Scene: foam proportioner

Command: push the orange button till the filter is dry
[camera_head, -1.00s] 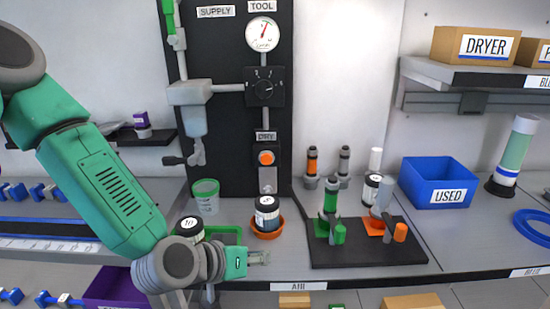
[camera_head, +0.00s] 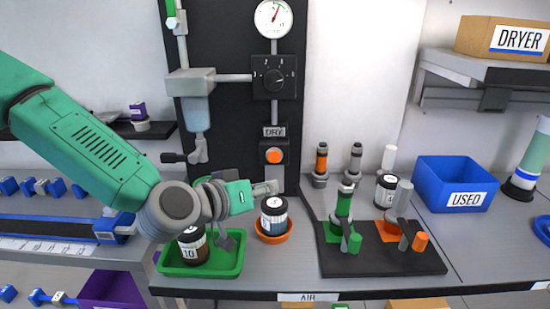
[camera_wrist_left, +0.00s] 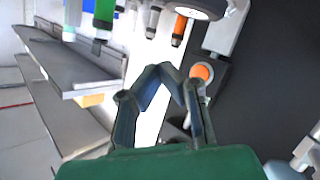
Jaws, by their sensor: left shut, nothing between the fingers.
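The orange button (camera_head: 274,156) sits on a dark box under the DRY label (camera_head: 274,131) on the black panel. It also shows in the left wrist view (camera_wrist_left: 202,72), just right of the fingertips. My left gripper (camera_head: 272,187) is shut and empty, below the button and above the jar in the orange dish. A filter bowl (camera_head: 196,115) hangs under a grey block on the panel's left. I cannot tell whether the filter is dry. My right gripper is not in view.
A jar (camera_head: 274,215) stands in an orange dish (camera_head: 262,238) under my gripper. A green tray (camera_head: 222,268) holds a jar labelled 10 (camera_head: 193,246). A black mat (camera_head: 335,262) with green and orange fittings lies right. A blue USED bin (camera_head: 434,178) stands farther right.

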